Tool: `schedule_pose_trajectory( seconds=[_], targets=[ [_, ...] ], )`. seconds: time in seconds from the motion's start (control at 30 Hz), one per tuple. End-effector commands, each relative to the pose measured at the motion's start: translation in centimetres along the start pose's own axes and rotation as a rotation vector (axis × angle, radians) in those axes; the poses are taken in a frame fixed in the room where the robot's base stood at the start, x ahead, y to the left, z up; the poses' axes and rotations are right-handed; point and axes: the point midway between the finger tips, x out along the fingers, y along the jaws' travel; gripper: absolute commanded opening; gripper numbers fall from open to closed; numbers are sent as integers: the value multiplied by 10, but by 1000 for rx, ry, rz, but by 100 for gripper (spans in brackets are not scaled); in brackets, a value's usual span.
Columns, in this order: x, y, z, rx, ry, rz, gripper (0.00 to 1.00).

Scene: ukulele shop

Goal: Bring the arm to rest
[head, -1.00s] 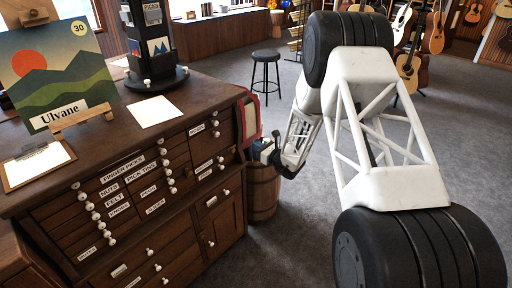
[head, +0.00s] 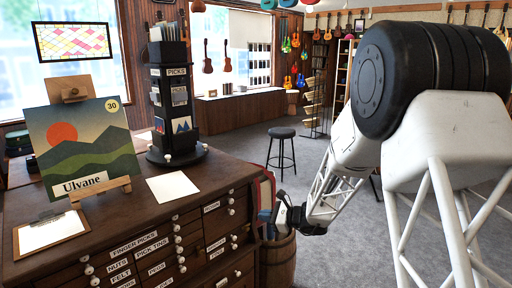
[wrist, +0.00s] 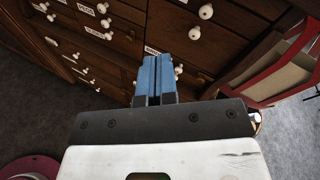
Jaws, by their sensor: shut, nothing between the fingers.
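My gripper (head: 270,217) is at the right end of the dark wooden drawer cabinet (head: 122,220), below the level of its top. My white arm reaches down to it from the right side of the head view. In the wrist view the blue fingers of my gripper (wrist: 155,65) are together, with nothing between them. They point toward the cabinet's drawer fronts and white knobs (wrist: 206,11). Whether the fingers touch the cabinet cannot be told.
A red-edged holder (head: 265,188) is on the cabinet's right end, close to my gripper; the wrist view shows it at right (wrist: 287,72). A wooden barrel (head: 279,262) stands beneath. A black stool (head: 282,133) stands behind on open grey carpet.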

Motion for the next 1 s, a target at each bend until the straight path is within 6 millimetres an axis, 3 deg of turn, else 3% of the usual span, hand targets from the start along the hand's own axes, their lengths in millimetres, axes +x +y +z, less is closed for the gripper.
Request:
schedule_pose_trajectory(
  seconds=[0.03, 0.2, 0.5, 1.0],
  targets=[
    [-6, 7, 16, -38, 11, 31, 0],
    [-27, 35, 52, -159, 57, 141, 0],
    [-69, 88, 106, -380, 146, 329, 0],
    [-155, 176, 166, -756, 320, 628, 0]
  ],
)
